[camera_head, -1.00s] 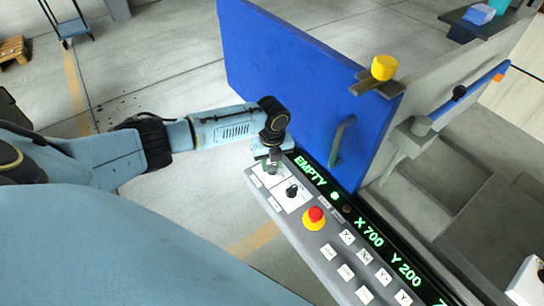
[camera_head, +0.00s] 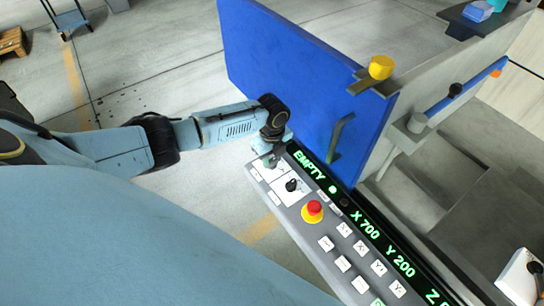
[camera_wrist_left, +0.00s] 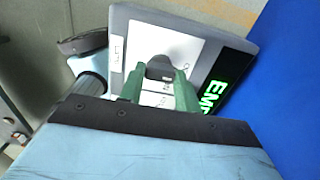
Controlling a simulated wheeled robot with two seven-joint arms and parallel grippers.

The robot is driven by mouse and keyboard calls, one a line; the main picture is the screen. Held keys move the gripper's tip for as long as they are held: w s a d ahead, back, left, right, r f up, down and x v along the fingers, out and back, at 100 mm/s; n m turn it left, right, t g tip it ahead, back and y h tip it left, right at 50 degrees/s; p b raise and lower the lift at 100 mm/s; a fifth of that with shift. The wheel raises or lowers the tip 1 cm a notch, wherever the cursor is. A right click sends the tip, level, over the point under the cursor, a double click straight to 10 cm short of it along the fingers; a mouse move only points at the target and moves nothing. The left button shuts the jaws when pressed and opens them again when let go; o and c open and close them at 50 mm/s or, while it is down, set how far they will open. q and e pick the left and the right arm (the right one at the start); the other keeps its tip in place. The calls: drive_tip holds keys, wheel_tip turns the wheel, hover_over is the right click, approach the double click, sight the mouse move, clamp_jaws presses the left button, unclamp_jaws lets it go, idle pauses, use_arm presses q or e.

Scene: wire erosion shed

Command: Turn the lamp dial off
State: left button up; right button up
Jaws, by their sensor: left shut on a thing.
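The grey control panel (camera_head: 330,262) slopes up from the lower right to the middle of the head view. My left gripper (camera_head: 271,162) is at its far left end, pointing down onto the panel. In the left wrist view my left gripper (camera_wrist_left: 160,84) has its green fingers shut on a dark dial (camera_wrist_left: 160,67) on a white plate (camera_wrist_left: 190,45). The fingers hide much of this dial, and its markings are too small to read. A second black dial (camera_head: 291,185) stands free beside the gripper. My right gripper is out of view.
A red emergency stop button (camera_head: 313,208) on a yellow base and several white keys (camera_head: 344,230) are further along the panel. The green-lit display (camera_head: 372,229) reads EMPTY, X 700, Y 200. A blue door (camera_head: 290,75) with a handle stands close behind the gripper.

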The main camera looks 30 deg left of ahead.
sight(272, 160)
use_arm(q)
drive_tip(key=shift+a+r, duration=0.1)
drive_tip(key=o, duration=1)
wheel_tip(272, 160, up, 13)
drive_tip(key=shift+r+p, duration=0.15)
drive_tip(key=shift+p, duration=0.35)
